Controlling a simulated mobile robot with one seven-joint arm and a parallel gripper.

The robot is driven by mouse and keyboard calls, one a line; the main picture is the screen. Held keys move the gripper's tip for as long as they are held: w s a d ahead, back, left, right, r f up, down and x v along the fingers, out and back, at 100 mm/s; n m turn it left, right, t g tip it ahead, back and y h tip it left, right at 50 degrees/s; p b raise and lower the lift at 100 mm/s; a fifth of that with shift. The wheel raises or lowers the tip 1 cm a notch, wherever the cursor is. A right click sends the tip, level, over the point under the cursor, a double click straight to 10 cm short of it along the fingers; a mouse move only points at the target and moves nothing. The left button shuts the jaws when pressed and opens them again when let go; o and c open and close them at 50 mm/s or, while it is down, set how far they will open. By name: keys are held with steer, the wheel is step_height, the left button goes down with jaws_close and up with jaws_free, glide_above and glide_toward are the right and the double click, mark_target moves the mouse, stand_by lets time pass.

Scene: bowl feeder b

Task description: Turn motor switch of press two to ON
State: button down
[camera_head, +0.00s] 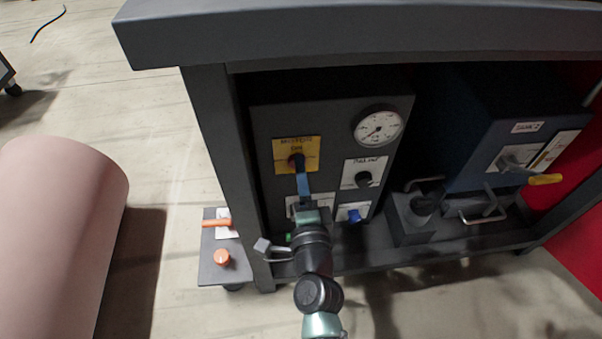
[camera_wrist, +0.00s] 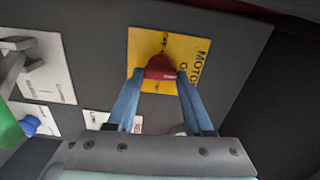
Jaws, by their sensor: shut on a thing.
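The motor switch (camera_wrist: 160,67) is a red knob on a yellow plate (camera_wrist: 143,44) with black lettering, on the dark panel under the bench top. In the head view the yellow plate (camera_head: 282,152) sits at the panel's upper left, and the knob (camera_head: 296,160) looks dark and partly covered. My gripper (camera_wrist: 160,76) has its two blue fingers on either side of the red knob, shut on it. It also shows in the head view (camera_head: 300,172), reaching up to the plate from below. The knob's exact pointing direction is hard to tell.
A round gauge (camera_head: 379,127) and a black knob (camera_head: 363,179) are right of the switch. A blue knob (camera_head: 354,215) is lower. Orange controls (camera_head: 221,257) sit on a small side box. A blue unit with a yellow handle (camera_head: 544,179) stands right. A large pink cylinder (camera_head: 55,235) is left.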

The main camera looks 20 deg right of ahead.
steer(key=shift+m, duration=0.3)
stand_by(0.4)
steer(key=shift+c, duration=1.4)
jaws_free()
steer(key=shift+s, duration=0.1)
steer(key=v, duration=1.3)
